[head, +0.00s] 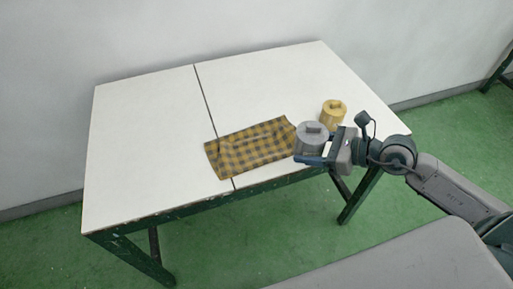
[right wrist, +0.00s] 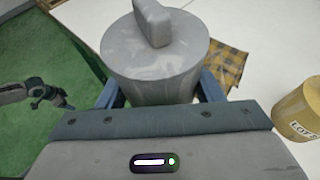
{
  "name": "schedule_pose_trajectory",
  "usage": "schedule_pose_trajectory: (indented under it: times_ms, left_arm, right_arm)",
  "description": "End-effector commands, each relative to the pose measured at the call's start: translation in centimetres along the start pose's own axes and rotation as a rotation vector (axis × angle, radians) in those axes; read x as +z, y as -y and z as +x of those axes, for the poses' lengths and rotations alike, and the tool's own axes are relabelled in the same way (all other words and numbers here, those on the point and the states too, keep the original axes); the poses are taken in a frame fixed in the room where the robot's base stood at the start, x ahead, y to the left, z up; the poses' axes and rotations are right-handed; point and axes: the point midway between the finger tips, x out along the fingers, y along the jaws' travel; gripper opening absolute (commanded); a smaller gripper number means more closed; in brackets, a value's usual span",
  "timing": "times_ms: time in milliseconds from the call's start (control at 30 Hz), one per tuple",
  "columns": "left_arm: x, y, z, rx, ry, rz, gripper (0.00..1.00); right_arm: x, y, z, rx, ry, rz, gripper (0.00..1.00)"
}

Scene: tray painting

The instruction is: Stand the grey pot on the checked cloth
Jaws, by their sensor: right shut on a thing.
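The grey pot (head: 311,137) is a round lidded pot with a block-shaped knob. My right gripper (head: 318,157) is shut on it, near the table's front right edge. In the right wrist view the pot (right wrist: 155,60) stands upright between the two blue fingers. The yellow and dark checked cloth (head: 248,148) lies on the table just left of the pot. In the right wrist view the cloth (right wrist: 229,64) shows partly behind the pot. I cannot tell whether the pot's base touches the table or the cloth's edge.
A yellow pot (head: 333,113) stands on the white table (head: 140,140) just behind and right of the grey pot; it also shows in the right wrist view (right wrist: 298,108). A dark seam crosses the table. The table's left half and back are clear.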

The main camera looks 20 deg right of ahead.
Motion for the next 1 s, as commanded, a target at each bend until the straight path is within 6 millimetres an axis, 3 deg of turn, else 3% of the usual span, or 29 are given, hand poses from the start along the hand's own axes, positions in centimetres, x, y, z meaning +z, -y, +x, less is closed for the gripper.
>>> schedule_pose_trajectory:
  times_ms: [333, 667, 1000]
  left_arm:
    - [-0.4, 0.0, -0.6, 0.000, -0.002, 0.000, 0.84]
    - [0.5, 0.0, 0.5, 0.000, 0.003, -0.001, 0.84]
    - [2.5, 0.1, 2.6, 0.000, 0.010, -0.004, 0.84]
  right_arm:
    - [1.1, 0.6, 2.7, -0.002, 0.011, 0.004, 0.21]
    - [2.3, 1.5, 6.3, -0.002, 0.009, 0.004, 0.21]
    - [3.9, 2.5, 11.2, -0.001, 0.008, 0.005, 0.21]
